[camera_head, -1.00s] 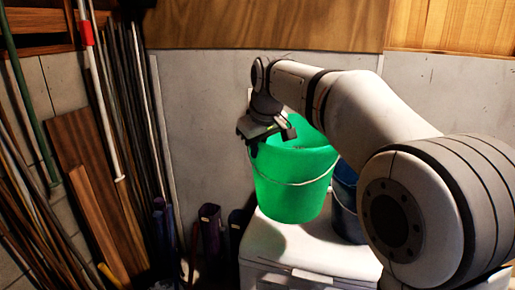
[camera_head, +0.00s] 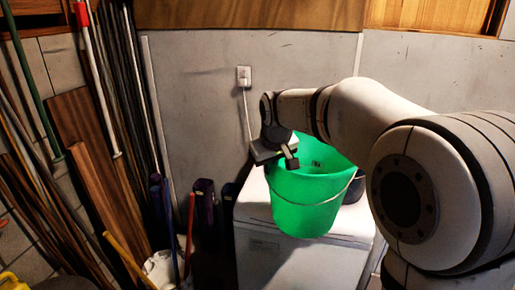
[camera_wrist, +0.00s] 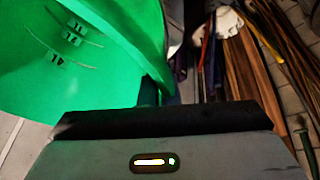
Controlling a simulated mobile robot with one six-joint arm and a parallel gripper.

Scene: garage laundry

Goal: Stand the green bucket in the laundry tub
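The green bucket (camera_head: 308,200) hangs upright from my gripper (camera_head: 276,162), with its wire handle drooping across its front. My gripper is shut on the bucket's left rim. The bucket overlaps the white appliance (camera_head: 262,250) in the picture and looks raised off its top. In the wrist view the bucket's inner wall (camera_wrist: 60,75), with measuring marks, fills the left side; the fingertips at the rim are mostly hidden there. No laundry tub shows in either view.
A dark blue bucket (camera_head: 356,188) stands behind the green one, mostly hidden. Long poles and boards (camera_head: 98,190) lean in the left corner. A white container (camera_head: 160,268) stands on the floor near them. A wall outlet (camera_head: 244,76) is behind my arm.

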